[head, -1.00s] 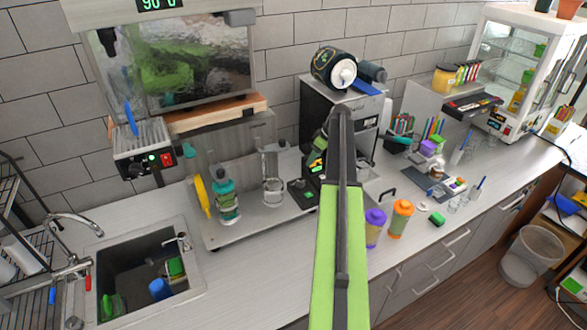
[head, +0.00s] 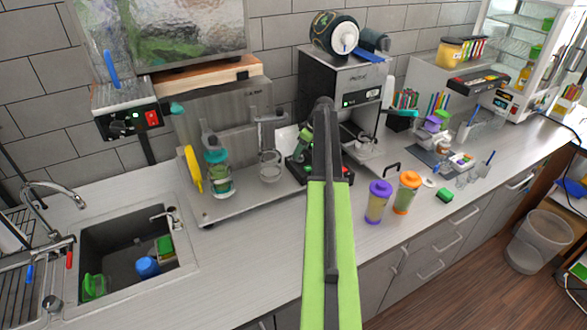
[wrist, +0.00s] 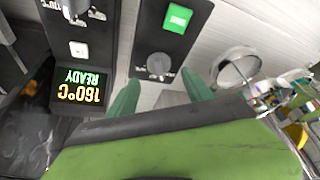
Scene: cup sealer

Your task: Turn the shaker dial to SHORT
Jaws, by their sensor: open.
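In the wrist view, a round grey dial (wrist: 159,65) sits on a black panel (wrist: 150,38) with a lit green button (wrist: 178,17). I take this to be the shaker dial; its lettering is too small to read, so I cannot tell its setting. My gripper (wrist: 160,79) is open, its two green fingers on either side of the dial's position in the picture. I cannot tell whether they touch it. In the head view my arm hides the gripper and the dial.
A display reading 160°C READY (wrist: 80,87) is on a dark unit beside the panel. A metal ring (wrist: 236,68) is at the right. In the head view, purple (head: 378,202) and orange (head: 406,192) shakers stand right of my arm; the sink (head: 130,245) is at left.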

